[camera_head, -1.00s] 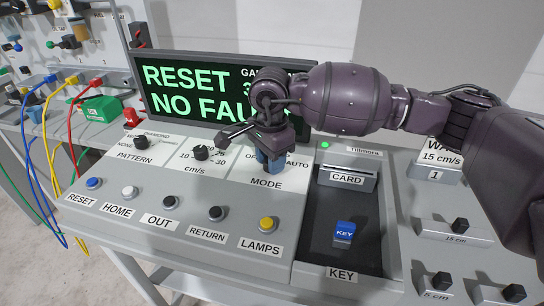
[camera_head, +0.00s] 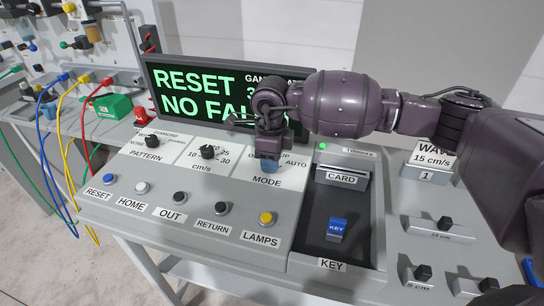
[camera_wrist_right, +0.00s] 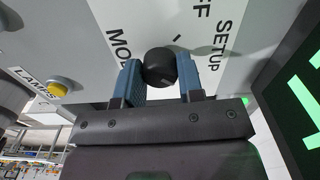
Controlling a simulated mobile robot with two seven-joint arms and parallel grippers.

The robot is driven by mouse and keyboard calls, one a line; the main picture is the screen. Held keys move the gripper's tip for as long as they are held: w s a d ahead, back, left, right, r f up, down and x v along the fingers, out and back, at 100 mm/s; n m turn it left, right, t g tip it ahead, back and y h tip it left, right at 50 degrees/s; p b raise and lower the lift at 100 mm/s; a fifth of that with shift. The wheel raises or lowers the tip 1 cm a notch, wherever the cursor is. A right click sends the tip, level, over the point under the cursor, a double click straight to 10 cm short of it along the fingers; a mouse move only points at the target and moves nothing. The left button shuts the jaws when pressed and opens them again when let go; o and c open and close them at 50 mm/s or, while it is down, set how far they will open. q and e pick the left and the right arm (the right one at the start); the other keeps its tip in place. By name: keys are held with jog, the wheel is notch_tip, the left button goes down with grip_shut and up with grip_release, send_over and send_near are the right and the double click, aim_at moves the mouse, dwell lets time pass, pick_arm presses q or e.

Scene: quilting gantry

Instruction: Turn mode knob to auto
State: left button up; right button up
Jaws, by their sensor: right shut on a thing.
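The black mode knob (camera_wrist_right: 160,64) shows in the right wrist view, between the two blue fingertips of my right gripper. The gripper (camera_wrist_right: 161,80) is shut on it. In the head view my right gripper (camera_head: 269,164) points down onto the panel just above the MODE label (camera_head: 267,181) and hides the knob. The AUTO label (camera_head: 296,163) is to its right. In the wrist view the SETUP label (camera_wrist_right: 227,33) lies beyond the knob. I cannot tell which label the knob points to. My left gripper is not in view.
The speed knob (camera_head: 207,152) and pattern knob (camera_head: 152,141) are to the left. The yellow LAMPS button (camera_head: 266,218) is in front. A blue key (camera_head: 337,227) lies in the right-hand recess.

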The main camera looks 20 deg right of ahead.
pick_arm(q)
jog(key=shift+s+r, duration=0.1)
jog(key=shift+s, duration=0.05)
pick_arm(e)
jog(key=shift+r+m, duration=0.1)
jog(key=shift+m, duration=0.2)
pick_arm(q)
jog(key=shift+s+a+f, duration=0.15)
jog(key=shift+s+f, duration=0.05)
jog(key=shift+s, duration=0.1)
pick_arm(e)
jog(key=o, duration=0.7)
jog(key=shift+o, duration=1.1)
notch_tip(320, 180, up, 9)
jog(key=shift+r+p, duration=0.1)
jog(key=shift+p, duration=0.2)
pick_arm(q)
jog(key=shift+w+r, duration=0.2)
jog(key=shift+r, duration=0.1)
pick_arm(e)
jog(key=shift+r, duration=0.75)
